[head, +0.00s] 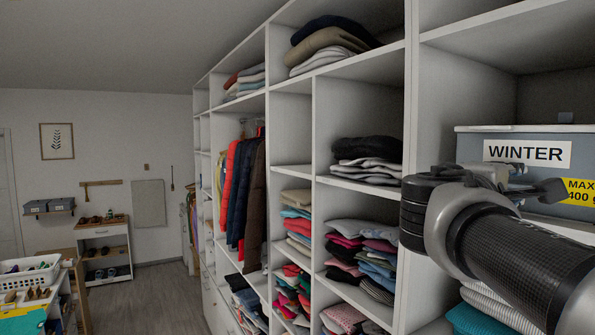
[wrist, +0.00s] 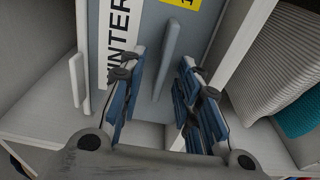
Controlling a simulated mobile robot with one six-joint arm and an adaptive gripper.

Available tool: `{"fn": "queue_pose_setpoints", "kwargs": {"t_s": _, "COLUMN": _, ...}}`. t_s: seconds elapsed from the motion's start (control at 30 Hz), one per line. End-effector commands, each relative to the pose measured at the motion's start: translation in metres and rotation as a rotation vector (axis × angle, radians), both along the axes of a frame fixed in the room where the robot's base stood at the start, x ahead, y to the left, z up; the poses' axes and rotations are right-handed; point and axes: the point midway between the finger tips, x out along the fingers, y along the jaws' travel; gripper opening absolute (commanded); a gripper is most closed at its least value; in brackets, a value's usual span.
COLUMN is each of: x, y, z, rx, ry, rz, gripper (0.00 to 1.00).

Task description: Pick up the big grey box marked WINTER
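The big grey box (head: 583,153) stands in a cubby at the right of the head view, with a white WINTER label and a yellow MAX 400 g label on its front. In the wrist view the box (wrist: 150,22) fills the top middle, turned sideways, with a bar-like grey handle (wrist: 168,58) on its face. My gripper (wrist: 157,76) is open, its blue-sided fingers spread on either side of the handle's lower end. Contact with the handle cannot be told. In the head view my gripper (head: 525,186) is in front of the box and hides part of its front.
White cubby walls stand close beside the box, with an upright panel (head: 409,85) to its left. Folded clothes (head: 490,308) lie in the cubby below. More clothes fill the shelves to the left. Open floor (head: 150,300) shows at the lower left.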

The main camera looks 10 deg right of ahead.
Motion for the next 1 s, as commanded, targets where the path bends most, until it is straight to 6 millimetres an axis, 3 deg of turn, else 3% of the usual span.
{"fn": "queue_pose_setpoints", "kwargs": {"t_s": 0.27, "x": 0.0025, "y": -0.004, "z": -0.0008, "rx": 0.001, "ry": -0.001, "rz": 0.001, "gripper": 0.31}}
{"fn": "queue_pose_setpoints", "kwargs": {"t_s": 0.73, "x": 0.0023, "y": -0.0038, "z": -0.0008, "rx": 0.001, "ry": 0.001, "rz": 0.001, "gripper": 0.0}}
{"fn": "queue_pose_setpoints", "kwargs": {"t_s": 1.0, "x": 0.0022, "y": -0.0038, "z": -0.0008, "rx": 0.001, "ry": 0.001, "rz": 0.001, "gripper": 0.0}}
